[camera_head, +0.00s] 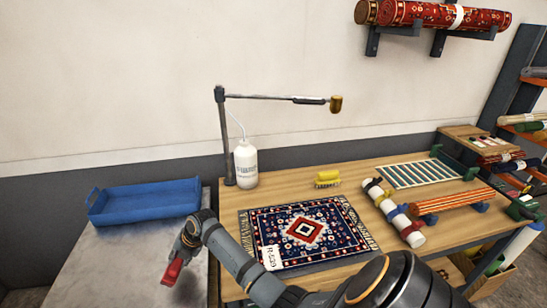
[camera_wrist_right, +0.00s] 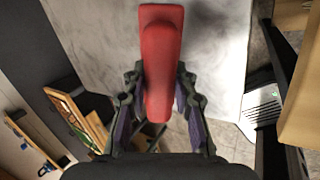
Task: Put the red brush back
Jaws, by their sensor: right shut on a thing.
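The red brush (camera_wrist_right: 160,60) is between the fingers of my right gripper (camera_wrist_right: 160,100), which is shut on it. In the head view the red brush (camera_head: 173,271) shows small below my right gripper (camera_head: 182,258), over the front part of the grey stone-like top (camera_head: 130,260). I cannot tell whether the brush touches that top. Its bristles are not visible. My left gripper is not in view.
A blue tray (camera_head: 145,201) sits at the back of the grey top. A lamp-like arm (camera_head: 275,97) stands behind.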

